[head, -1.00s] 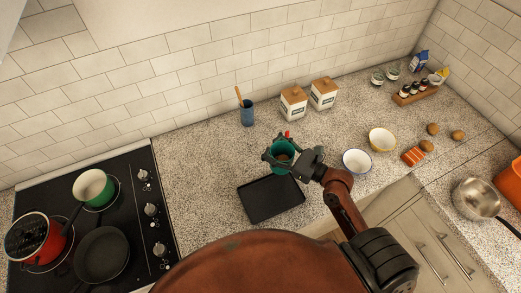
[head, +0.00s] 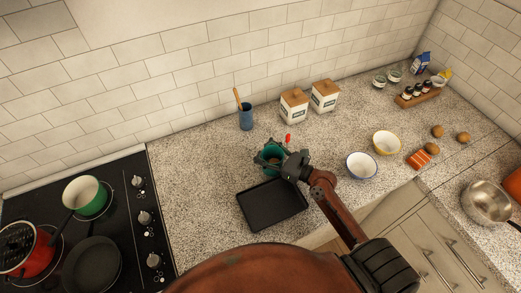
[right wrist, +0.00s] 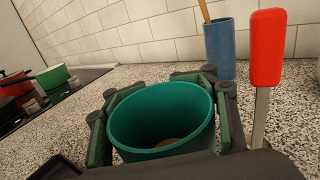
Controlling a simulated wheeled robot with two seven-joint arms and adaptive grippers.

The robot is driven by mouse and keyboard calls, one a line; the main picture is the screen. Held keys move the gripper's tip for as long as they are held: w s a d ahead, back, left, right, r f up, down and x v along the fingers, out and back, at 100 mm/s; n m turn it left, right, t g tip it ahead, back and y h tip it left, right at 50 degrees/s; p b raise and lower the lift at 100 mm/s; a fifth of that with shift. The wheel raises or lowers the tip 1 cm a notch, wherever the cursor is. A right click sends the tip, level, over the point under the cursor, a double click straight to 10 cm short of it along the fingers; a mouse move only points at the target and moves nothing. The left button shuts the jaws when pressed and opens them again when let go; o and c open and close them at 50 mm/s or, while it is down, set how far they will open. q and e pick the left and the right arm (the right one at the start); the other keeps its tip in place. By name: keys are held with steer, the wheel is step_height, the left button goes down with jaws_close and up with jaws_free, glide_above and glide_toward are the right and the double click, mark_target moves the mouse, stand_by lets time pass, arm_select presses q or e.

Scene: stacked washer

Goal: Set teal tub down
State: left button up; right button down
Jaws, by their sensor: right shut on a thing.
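The teal tub (right wrist: 160,118) is upright in the right wrist view, with its open mouth facing up and something brown at its bottom. It also shows in the head view (head: 270,153), just behind the black tray. My right gripper (head: 272,157) is shut on the tub, its fingers on either side of the wall. I cannot tell whether the tub's base touches the counter, as the gripper hides it. My left gripper is in neither view.
A black tray (head: 272,205) lies just in front of the tub. A red-headed spatula (right wrist: 266,50) stands close to its right. A blue utensil cup (head: 246,118) and two canisters (head: 293,106) stand behind. A white bowl (head: 362,165) is to the right, the stove (head: 110,215) left.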

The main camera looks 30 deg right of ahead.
steer(key=shift+r, duration=0.15)
steer(key=c, duration=1)
jaws_free()
steer(key=shift+c, duration=0.2)
steer(key=shift+s, duration=0.1)
